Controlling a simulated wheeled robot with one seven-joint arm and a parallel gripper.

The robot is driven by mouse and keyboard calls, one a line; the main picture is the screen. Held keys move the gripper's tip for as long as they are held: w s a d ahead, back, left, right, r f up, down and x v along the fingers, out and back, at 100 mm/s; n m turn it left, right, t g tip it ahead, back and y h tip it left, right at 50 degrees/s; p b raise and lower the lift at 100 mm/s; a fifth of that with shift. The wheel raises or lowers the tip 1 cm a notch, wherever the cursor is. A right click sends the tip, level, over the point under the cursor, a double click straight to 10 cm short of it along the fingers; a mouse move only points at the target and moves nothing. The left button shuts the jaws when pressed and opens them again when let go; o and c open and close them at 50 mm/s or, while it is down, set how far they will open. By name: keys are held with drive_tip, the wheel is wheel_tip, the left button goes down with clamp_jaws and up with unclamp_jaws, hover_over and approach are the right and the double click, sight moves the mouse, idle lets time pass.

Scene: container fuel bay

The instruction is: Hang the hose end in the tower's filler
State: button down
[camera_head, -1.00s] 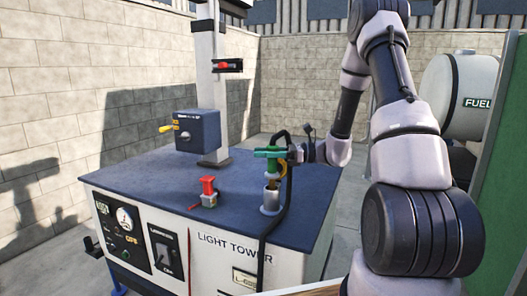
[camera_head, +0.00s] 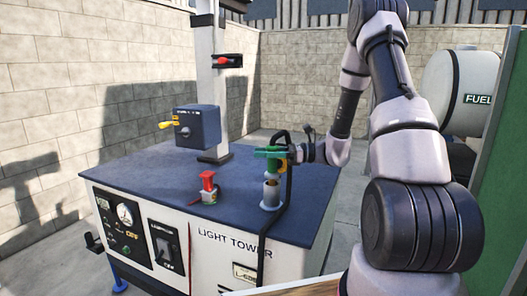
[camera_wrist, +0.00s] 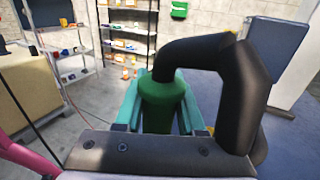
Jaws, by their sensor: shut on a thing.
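The hose end is a green nozzle body (camera_wrist: 163,105) with a black hose (camera_wrist: 250,90) arching off it. In the wrist view my gripper (camera_wrist: 160,88) has its teal fingers shut on both sides of the green body. In the head view my gripper (camera_head: 265,153) holds the hose end (camera_head: 274,163) above the light tower's deck, over the filler (camera_head: 270,193). The filler is a grey upright neck with a pale collar near the deck's front right. A yellow-orange part shows below the fingers. I cannot tell whether the spout enters the neck.
The light tower's deck (camera_head: 140,166) carries a red-handled fitting (camera_head: 208,188), a grey box with a yellow lever (camera_head: 197,128) and a mast (camera_head: 213,85). The black hose (camera_head: 264,240) hangs down the tower's front. A white fuel tank (camera_head: 462,92) and green panel (camera_head: 507,170) stand right.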

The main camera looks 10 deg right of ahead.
drive_tip(key=shift+f, duration=0.9)
drive_tip(key=shift+c, duration=2.1)
unclamp_jaws()
drive_tip(key=shift+d, duration=0.15)
drive_tip(key=v, duration=1)
drive_tip(key=shift+d, duration=0.25)
drive_tip(key=shift+s, duration=0.1)
